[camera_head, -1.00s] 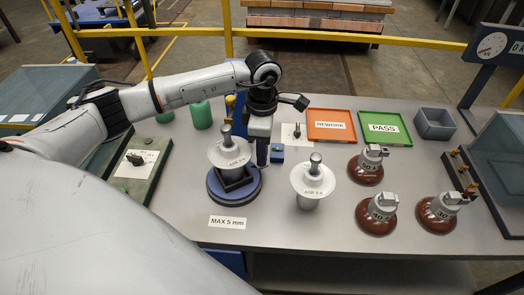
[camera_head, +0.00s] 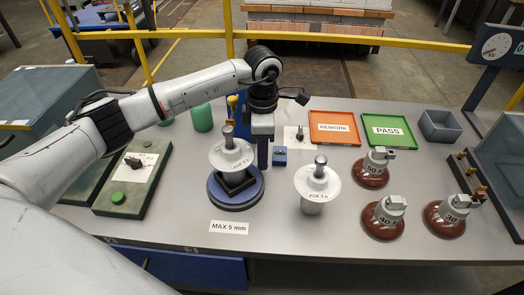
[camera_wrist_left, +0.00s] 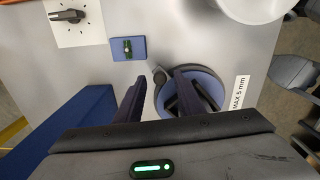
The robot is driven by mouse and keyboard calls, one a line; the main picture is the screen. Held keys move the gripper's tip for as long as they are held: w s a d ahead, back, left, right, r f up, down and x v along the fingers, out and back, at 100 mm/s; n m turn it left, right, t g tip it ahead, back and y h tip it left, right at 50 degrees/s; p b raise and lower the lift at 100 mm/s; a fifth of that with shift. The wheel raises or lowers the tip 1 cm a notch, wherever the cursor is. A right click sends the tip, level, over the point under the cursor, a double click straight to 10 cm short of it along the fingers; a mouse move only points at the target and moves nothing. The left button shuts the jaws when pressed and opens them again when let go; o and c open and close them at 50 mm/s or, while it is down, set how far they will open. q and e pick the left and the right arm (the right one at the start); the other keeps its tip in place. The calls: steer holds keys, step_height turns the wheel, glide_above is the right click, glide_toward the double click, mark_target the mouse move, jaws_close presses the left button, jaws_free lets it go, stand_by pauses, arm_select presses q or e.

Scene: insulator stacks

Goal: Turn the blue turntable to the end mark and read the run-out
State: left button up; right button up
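The blue turntable (camera_head: 258,192) stands on the grey table, left of centre, with a dark square holder on top. A white insulator (camera_head: 231,156) with an age label sits tilted slightly in that holder. In the left wrist view, part of the turntable (camera_wrist_left: 212,82) shows by the right finger. My left gripper (camera_wrist_left: 163,98) is open, with a small dark knob (camera_wrist_left: 160,77) at the turntable's edge showing between its fingers; I cannot tell whether they touch it. In the head view it hangs just behind the turntable (camera_head: 262,155). The end mark cannot be made out. A round dial (camera_head: 495,47) stands top right.
A second white insulator (camera_head: 317,182) stands right of the turntable, with several brown-based insulators (camera_head: 384,215) farther right. A small blue block (camera_head: 280,155) is close beside the gripper. Orange REWORK (camera_head: 334,140) and green PASS (camera_head: 408,142) trays lie behind. A MAX 5 mm card (camera_head: 229,227) lies in front.

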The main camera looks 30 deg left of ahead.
arm_select(q)
steer(key=shift+r, duration=0.1)
step_height(320, 180, up, 10)
steer(key=b, duration=0.1)
stand_by(0.3)
steer(key=shift+c, duration=0.4)
